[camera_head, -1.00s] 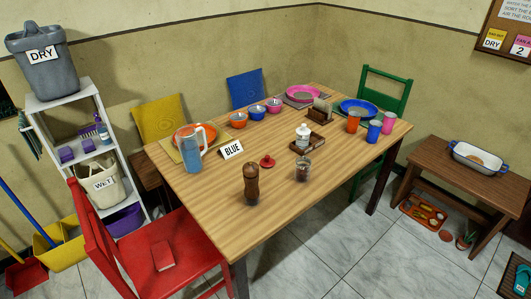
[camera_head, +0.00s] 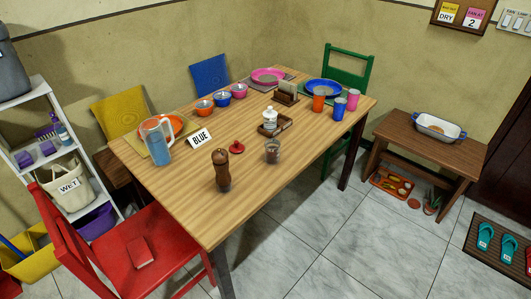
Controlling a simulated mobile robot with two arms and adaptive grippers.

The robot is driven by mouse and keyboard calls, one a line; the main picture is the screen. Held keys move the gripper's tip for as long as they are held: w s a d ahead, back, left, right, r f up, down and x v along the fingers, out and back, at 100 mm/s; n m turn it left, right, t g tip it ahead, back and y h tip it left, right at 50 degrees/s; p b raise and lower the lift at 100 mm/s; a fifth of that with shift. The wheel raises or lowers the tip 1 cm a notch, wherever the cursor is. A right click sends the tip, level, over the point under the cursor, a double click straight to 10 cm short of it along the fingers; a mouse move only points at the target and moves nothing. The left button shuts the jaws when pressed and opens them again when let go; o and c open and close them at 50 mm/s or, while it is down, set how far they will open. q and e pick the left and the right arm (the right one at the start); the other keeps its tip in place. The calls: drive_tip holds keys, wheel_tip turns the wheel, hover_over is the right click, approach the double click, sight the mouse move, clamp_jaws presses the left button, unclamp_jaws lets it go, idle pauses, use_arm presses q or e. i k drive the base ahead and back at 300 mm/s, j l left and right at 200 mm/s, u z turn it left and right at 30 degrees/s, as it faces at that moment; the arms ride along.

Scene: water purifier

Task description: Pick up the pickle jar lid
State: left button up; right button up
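A small red lid (camera_head: 237,147) with a knob on top lies on the wooden table (camera_head: 245,200), near its middle. A glass jar (camera_head: 272,151) with dark contents stands to its right, with no lid visible on it. A brown wooden pepper mill (camera_head: 221,170) stands to the left and in front of the lid. Neither of my grippers shows in the head view.
The table's front right is clear.

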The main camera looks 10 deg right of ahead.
sight(237, 147)
drive_tip(key=i+l+u, duration=0.2)
drive_tip(key=i+l, duration=0.2)
drive_tip(key=l, duration=0.25)
drive_tip(key=i+l+u, duration=0.1)
drive_tip(key=l, duration=0.25)
drive_tip(key=i+l+u, duration=0.15)
drive_tip(key=i+l, duration=0.15)
drive_tip(key=i+l+u, duration=0.1)
drive_tip(key=l, duration=0.3)
